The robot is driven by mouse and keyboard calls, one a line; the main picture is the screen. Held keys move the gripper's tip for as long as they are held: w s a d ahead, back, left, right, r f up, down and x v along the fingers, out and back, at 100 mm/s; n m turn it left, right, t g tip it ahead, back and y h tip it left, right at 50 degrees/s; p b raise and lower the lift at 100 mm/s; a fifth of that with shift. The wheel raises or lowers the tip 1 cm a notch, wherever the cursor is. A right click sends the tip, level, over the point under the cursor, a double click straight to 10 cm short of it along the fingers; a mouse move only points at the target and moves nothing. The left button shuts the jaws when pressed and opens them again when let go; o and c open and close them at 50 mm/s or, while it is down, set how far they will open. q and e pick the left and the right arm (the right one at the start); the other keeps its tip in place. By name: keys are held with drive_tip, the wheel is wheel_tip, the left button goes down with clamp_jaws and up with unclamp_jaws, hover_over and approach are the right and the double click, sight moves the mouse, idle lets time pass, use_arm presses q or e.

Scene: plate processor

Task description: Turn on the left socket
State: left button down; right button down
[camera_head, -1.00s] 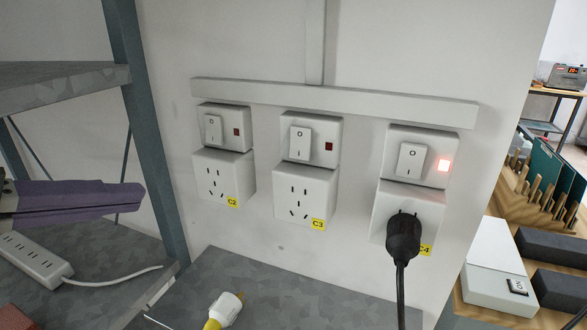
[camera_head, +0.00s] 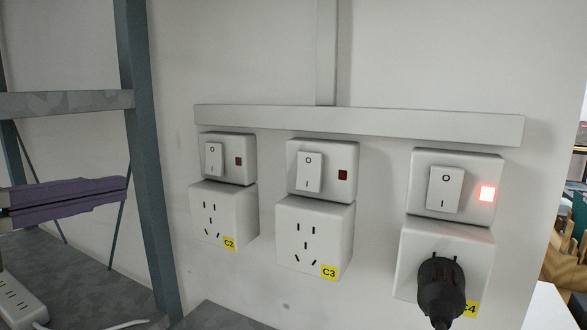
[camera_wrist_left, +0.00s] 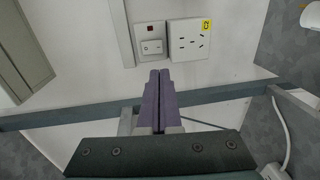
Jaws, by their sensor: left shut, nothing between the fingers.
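The left socket, labelled C2 (camera_head: 223,218), is on the wall with a white rocker switch (camera_head: 214,160) above it. Its small indicator (camera_head: 239,161) is dark red and unlit. My left gripper (camera_head: 124,189), with purple fingers, is shut and empty, left of this switch and apart from it in the head view. In the left wrist view the shut fingers (camera_wrist_left: 160,74) point toward a sideways-seen switch (camera_wrist_left: 152,47) beside an outlet (camera_wrist_left: 188,42). Whether they touch the wall unit is unclear. My right gripper is not in view.
Socket C3 (camera_head: 314,232) is beside C2, its indicator dark. Socket C4 (camera_head: 412,258) has a black plug (camera_head: 441,288) in it and a lit indicator (camera_head: 487,194). A blue-grey shelf post (camera_head: 147,180) stands between my left gripper and the sockets in the head view.

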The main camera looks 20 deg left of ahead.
sight(212, 172)
use_arm(q)
drive_tip(key=w+p, duration=0.1)
drive_tip(key=w, duration=0.3)
drive_tip(key=w+f, duration=0.1)
drive_tip(key=w, duration=0.3)
drive_tip(key=w+d+p, duration=0.1)
drive_tip(key=w, duration=0.3)
drive_tip(key=shift+w+f+p, duration=0.2)
drive_tip(key=shift+p, duration=0.15)
drive_tip(key=shift+w, duration=0.15)
drive_tip(key=shift+f, duration=0.1)
